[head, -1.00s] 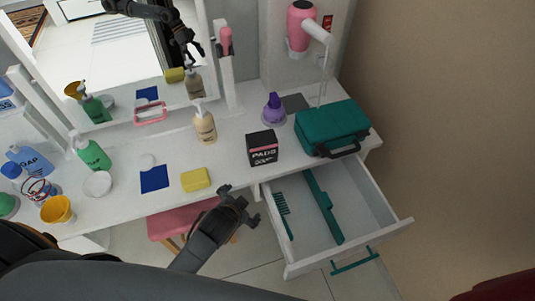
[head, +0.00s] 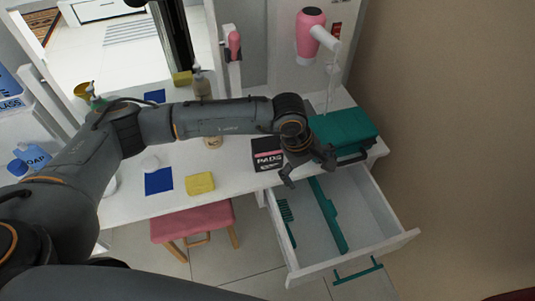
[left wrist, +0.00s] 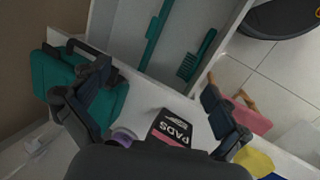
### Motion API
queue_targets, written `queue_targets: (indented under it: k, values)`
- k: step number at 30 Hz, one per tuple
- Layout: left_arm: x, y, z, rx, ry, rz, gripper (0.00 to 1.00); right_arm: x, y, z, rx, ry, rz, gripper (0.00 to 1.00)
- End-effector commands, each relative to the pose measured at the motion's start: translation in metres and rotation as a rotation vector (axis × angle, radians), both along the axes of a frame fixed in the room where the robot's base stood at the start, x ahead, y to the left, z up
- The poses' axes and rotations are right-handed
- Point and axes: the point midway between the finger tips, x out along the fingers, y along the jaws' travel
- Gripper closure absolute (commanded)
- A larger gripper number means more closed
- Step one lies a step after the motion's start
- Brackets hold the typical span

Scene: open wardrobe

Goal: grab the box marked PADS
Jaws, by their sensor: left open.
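The PADS box (head: 267,154) is small and black with a pink band and white lettering. It stands on the white tabletop, left of the teal case. In the left wrist view the PADS box (left wrist: 170,130) shows low in the middle, between the two fingers and partly hidden by the gripper body. My left gripper (head: 308,177) is open and empty, just right of the box and over the table's front edge by the drawer. Its spread fingers also show in the left wrist view (left wrist: 158,105). My right gripper is not in view.
A teal case (head: 345,131) stands close right of the gripper. The open drawer (head: 372,210) below holds a teal comb (head: 286,222) and a long teal item (head: 328,215). A yellow sponge (head: 200,183) and blue cloth (head: 158,182) lie left. A pink stool (head: 192,219) stands in front.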

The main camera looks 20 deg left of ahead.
Motion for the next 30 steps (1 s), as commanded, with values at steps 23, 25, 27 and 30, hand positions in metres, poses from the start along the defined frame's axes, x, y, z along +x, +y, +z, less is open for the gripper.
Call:
queue_targets:
  k: [23,25,27,30]
  values:
    - [0.094,0.143,-0.046,0.546,-0.233,-0.100,0.00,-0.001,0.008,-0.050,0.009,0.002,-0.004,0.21]
    - [0.095,0.144,-0.049,0.546,-0.233,-0.101,0.00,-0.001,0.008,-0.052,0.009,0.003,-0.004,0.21]
    - [0.096,0.145,-0.050,0.545,-0.232,-0.101,0.00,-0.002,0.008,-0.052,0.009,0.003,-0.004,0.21]
    - [0.098,0.146,-0.057,0.545,-0.232,-0.100,0.00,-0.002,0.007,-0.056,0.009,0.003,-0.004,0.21]
